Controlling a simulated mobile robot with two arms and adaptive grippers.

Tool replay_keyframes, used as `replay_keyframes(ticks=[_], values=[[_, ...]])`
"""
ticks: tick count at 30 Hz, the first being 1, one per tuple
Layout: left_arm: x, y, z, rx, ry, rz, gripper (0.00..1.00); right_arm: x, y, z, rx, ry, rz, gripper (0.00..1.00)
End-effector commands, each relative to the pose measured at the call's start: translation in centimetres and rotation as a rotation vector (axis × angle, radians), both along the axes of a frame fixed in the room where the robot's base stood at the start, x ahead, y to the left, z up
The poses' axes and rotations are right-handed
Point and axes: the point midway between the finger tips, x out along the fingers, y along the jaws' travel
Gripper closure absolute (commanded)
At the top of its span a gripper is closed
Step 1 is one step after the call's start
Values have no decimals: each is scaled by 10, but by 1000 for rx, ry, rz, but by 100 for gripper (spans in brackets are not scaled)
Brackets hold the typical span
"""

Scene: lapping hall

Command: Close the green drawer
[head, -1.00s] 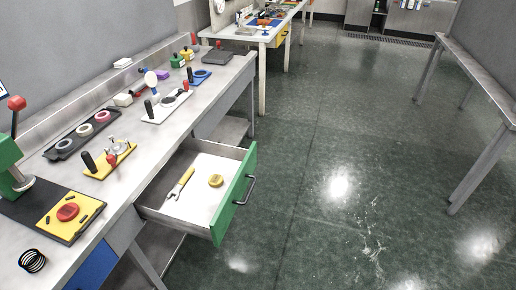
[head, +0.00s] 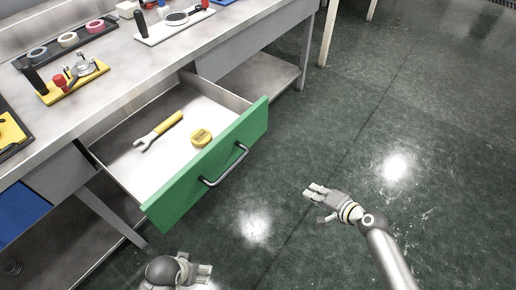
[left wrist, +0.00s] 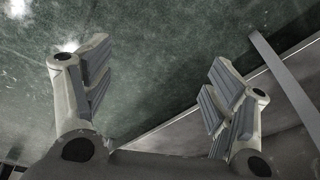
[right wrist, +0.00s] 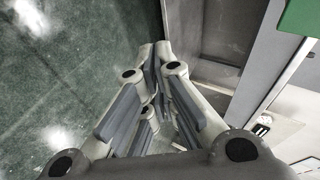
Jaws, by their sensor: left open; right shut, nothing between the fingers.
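The green drawer (head: 180,192) stands pulled out from the workbench, with a dark bar handle (head: 224,166) on its green front. A wrench with a yellow grip (head: 160,131) and a round yellow object (head: 201,138) lie inside it. My left gripper (head: 203,272) is low at the bottom of the head view, below and in front of the drawer; its open, empty fingers show in the left wrist view (left wrist: 155,85). My right gripper (head: 312,193) is shut and empty, over the floor to the right of the handle and apart from it. A green corner shows in the right wrist view (right wrist: 300,18).
The workbench top (head: 130,80) carries a yellow fixture (head: 75,82), a white tool plate (head: 172,26) and a dark tray of rings (head: 68,40). A blue drawer front (head: 22,212) is at the left. The green floor (head: 390,110) to the right is clear.

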Motion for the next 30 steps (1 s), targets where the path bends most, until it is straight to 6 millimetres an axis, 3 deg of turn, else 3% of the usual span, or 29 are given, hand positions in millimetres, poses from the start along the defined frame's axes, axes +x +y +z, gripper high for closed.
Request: replay_keyframes(ticks=[1,5,9,12,15,20,30], values=[[4,0,-2,-1,-17,1,21,13,9,12,75,-45,12,100],[4,1,27,-3,-40,5,21,27,33,74,270,-126,67,100],[-2,2,53,-4,-59,8,21,22,52,129,424,-187,146,100],[-7,3,67,-3,-66,10,21,16,60,155,492,-212,192,100],[-10,4,75,-3,-69,10,21,11,65,170,529,-224,218,100],[-11,4,80,-3,-70,10,21,16,76,178,545,-227,229,100],[-11,4,81,-3,-70,11,21,57,131,178,544,-227,228,100]])
